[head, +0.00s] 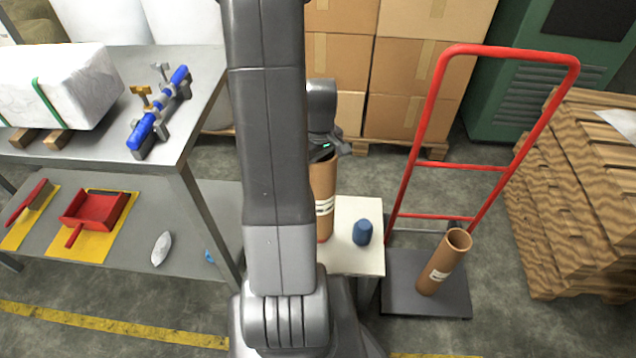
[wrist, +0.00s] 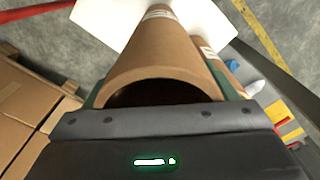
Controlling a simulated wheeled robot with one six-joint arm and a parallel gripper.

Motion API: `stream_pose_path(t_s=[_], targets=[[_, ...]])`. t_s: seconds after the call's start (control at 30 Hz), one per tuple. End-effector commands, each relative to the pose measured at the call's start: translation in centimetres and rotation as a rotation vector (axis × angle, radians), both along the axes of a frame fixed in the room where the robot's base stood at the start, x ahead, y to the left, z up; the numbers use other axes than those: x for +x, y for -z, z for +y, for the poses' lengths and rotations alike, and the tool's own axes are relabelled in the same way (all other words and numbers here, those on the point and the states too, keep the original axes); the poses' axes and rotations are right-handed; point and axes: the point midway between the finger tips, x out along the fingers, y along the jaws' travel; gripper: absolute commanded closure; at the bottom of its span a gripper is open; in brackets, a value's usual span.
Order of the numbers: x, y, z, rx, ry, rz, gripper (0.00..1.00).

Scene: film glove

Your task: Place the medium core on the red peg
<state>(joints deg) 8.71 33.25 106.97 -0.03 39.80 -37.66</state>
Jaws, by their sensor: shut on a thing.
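My gripper (head: 325,150) is shut on the upper rim of a brown cardboard core (head: 322,185) with a white label. The core hangs upright over the white stand, and its open mouth fills the middle of the wrist view (wrist: 155,50). A bit of red (head: 322,240), likely the red peg, shows at the core's lower end. I cannot tell whether the core is around it or above it. A second labelled core (wrist: 232,70) is partly hidden behind the held one in the wrist view; my arm hides it in the head view.
A blue peg (head: 362,232) stands on the white stand (head: 362,262). A metal shelf (head: 190,110) stands left, stacked boxes (head: 400,70) behind, and a pallet pile (head: 570,200) far right.

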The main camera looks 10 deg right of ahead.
Motion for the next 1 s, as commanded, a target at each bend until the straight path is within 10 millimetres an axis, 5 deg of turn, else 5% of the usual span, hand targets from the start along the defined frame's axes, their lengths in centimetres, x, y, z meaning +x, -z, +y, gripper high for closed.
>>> stream_pose_path(t_s=[0.33,0.7,0.73,0.83,1.0], targets=[[0.0,3.8,0.0,0.000,0.000,0.002,0.62],[0.0,4.3,0.0,0.000,0.000,-0.001,0.62],[0.0,4.3,0.0,0.000,0.000,-0.001,0.19],[0.0,4.2,0.0,0.000,0.000,-0.001,0.00],[0.0,4.2,0.0,0.000,0.000,-0.001,0.00]])
